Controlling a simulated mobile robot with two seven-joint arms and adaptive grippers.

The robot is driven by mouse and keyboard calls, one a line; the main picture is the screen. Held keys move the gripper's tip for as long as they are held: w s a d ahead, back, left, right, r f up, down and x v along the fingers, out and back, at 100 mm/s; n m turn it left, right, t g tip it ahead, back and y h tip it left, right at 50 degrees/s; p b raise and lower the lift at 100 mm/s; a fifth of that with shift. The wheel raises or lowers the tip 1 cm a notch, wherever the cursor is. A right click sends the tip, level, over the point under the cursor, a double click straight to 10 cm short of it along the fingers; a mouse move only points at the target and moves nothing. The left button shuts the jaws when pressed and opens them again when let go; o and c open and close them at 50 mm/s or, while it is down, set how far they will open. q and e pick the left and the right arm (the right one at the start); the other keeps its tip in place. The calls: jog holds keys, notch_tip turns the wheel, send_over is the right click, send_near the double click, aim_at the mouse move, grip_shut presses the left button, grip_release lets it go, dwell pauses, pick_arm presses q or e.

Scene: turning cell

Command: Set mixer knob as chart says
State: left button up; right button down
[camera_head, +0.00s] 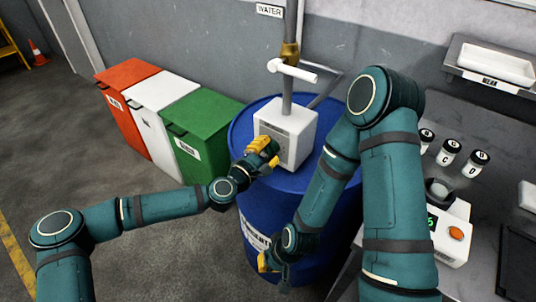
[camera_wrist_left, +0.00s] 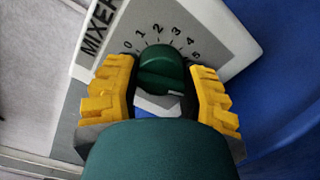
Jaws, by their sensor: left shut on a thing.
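The mixer box (camera_head: 287,133) is white with a grey face and stands on the blue drum (camera_head: 238,146). In the left wrist view its green knob (camera_wrist_left: 160,68) sits below a printed scale from 0 to 5. A pale mark shows at the knob's lower right; I cannot tell which number it matches. My left gripper (camera_head: 262,153) is shut on the knob, one yellow finger on each side. My right gripper (camera_head: 268,262) hangs low in front of the drum, partly hidden by its arm; its opening is unclear. No chart is readable in view.
A pipe with a brass fitting (camera_head: 290,53) rises behind the mixer box. Red (camera_head: 128,75), white (camera_head: 160,95) and green (camera_head: 207,125) bins stand left of the drum. On the right, a steel bench holds labelled jars (camera_head: 449,147) and a scale with an orange button (camera_head: 456,234).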

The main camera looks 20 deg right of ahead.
pick_arm(q)
jog(key=m+b, duration=0.2)
jog(key=m, duration=0.1)
jog(key=shift+m, duration=0.3)
jog(key=shift+m+b, duration=0.95)
jog(key=shift+m, duration=0.85)
jog(key=shift+r, duration=0.1)
jog(key=o, duration=1.2)
jog(key=shift+a, duration=0.1)
jog(key=v, duration=1.1)
jog(key=shift+s+a, duration=0.3)
